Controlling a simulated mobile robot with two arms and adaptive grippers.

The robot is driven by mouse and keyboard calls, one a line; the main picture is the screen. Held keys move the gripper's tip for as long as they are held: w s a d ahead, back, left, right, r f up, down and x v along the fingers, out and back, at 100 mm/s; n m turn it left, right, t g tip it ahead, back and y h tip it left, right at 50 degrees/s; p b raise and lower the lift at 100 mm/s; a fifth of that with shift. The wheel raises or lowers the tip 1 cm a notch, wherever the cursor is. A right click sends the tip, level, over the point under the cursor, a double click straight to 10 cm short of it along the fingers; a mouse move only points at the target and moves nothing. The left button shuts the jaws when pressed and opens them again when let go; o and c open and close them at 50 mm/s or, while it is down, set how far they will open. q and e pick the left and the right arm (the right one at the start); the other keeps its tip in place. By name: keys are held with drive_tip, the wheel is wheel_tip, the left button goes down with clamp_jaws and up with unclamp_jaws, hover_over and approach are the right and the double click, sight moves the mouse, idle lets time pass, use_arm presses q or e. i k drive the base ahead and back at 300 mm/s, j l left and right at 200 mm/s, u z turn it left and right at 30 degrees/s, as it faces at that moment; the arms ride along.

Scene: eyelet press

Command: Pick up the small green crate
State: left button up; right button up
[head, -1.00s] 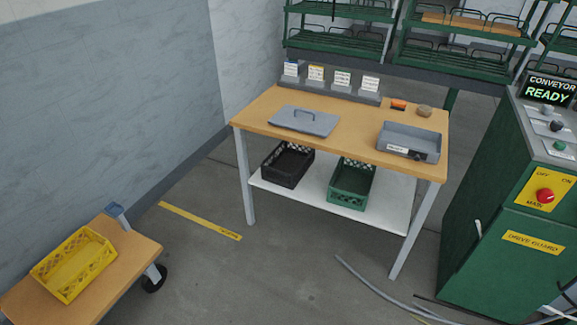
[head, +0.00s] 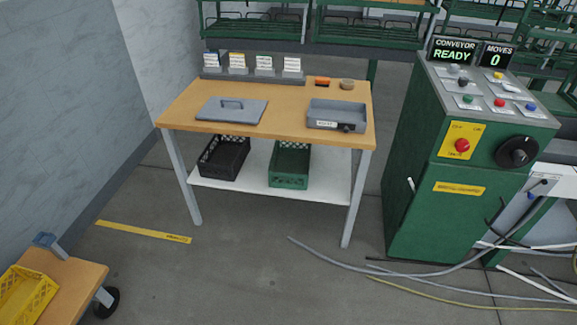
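The small green crate (head: 289,180) stands upright on the white lower shelf (head: 325,190) of a wooden-topped workbench, right of a black crate. The bench top hangs over it and hides part of its back. Neither of my grippers shows in the head view.
The black crate (head: 224,158) is beside the green one. The bench top (head: 285,108) carries a grey lid (head: 232,110) and a grey tray (head: 337,115). A green control cabinet (head: 435,210) stands right. Cables (head: 350,266) lie on the floor. A cart (head: 75,285) with a yellow crate (head: 25,295) is lower left.

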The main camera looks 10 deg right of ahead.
sight(287, 169)
drive_tip(key=u, duration=1.95)
drive_tip(key=z, duration=2.2)
drive_tip(key=i+j, duration=0.4)
drive_tip(key=i, duration=0.15)
drive_tip(key=i+j, duration=0.35)
drive_tip(key=i, duration=0.2)
drive_tip(key=j+u, duration=0.05)
